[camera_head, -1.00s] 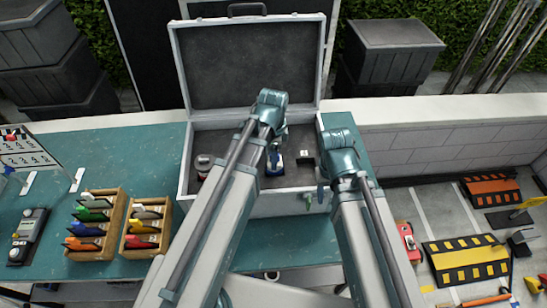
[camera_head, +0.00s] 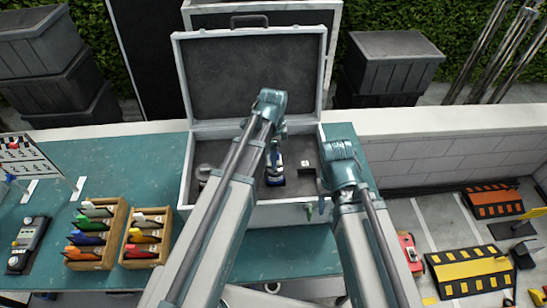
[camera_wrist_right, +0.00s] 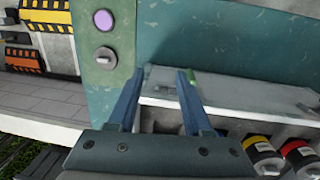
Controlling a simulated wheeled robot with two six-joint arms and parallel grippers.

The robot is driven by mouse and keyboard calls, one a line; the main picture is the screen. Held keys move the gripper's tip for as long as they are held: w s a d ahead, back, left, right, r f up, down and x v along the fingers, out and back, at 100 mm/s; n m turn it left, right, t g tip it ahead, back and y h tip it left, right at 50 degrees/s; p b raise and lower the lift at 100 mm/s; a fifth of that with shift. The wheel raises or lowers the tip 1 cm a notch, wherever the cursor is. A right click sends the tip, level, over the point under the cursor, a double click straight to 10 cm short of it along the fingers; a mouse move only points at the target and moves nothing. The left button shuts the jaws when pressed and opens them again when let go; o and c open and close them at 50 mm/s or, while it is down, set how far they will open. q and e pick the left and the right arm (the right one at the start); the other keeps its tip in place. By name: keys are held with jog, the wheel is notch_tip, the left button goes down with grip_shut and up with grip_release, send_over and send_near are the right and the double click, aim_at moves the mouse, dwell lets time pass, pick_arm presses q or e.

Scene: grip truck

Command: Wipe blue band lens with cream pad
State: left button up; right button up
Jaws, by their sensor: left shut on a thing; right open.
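The open case (camera_head: 255,213) stands on the teal bench. The blue band lens (camera_head: 274,171) shows in it, beside a dark square patch of the liner. My left gripper (camera_head: 276,155) reaches down there and appears shut on the lens; its arm hides part of the grip, and I cannot tell whether the lens is clear of its slot. My right gripper (camera_head: 315,208) is open and empty at the case's front right. Its two blue fingers (camera_wrist_right: 157,95) stand apart in the right wrist view, with nothing between them. I cannot make out the cream pad for certain.
A small white piece (camera_head: 306,163) sits in the case's right part. A yellow-band lens (camera_wrist_right: 263,154) and a red-band lens (camera_wrist_right: 300,152) stand in the case in the right wrist view. Wooden racks (camera_head: 97,233) are on the left bench.

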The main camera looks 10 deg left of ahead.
pick_arm(q)
jog(key=shift+r, duration=0.1)
jog(key=shift+w, duration=0.1)
jog(key=shift+s+d, duration=0.2)
jog(key=shift+s, duration=0.4)
jog(key=shift+s+d, duration=0.15)
jog(key=shift+s, duration=0.45)
jog(key=shift+s+d, duration=0.1)
jog(key=shift+s, duration=0.2)
jog(key=s, duration=0.2)
jog(key=shift+s+d, duration=0.3)
jog(key=shift+d, duration=0.1)
